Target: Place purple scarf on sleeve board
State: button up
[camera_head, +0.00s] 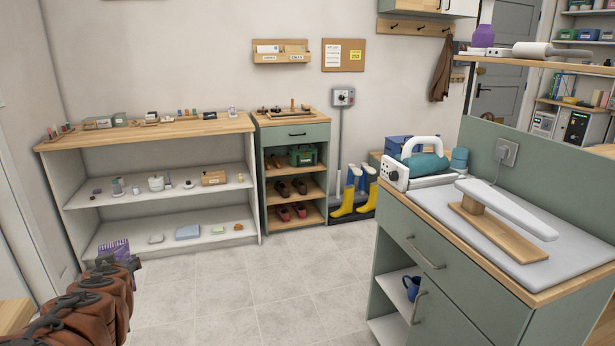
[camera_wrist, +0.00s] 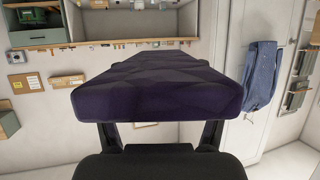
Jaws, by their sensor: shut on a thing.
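The purple scarf (camera_wrist: 158,85) is folded into a thick, flat block. It fills the middle of the wrist view. My gripper (camera_wrist: 158,125) is shut on its near edge, with one finger toward each side. The scarf also shows at the lower left of the head view (camera_head: 115,248), held up in front of the white shelf. The sleeve board (camera_head: 508,208) stands on the right counter, far from my gripper. It has a long pale padded top over a wooden base, and its top is bare.
The sage-green counter (camera_head: 450,262) has a grey pad and a teal-and-white appliance (camera_head: 425,162) at its back left. A wooden-topped white shelf (camera_head: 150,130) and a green cabinet (camera_head: 293,133) line the wall. Yellow-blue boots (camera_head: 350,195) stand beyond open tiled floor.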

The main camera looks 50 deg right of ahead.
aim_at(495, 197)
jog(key=z, duration=0.5)
jog(key=i, duration=1)
jog(key=z, duration=1.45)
jog(key=i, duration=0.45)
jog(key=z, duration=0.45)
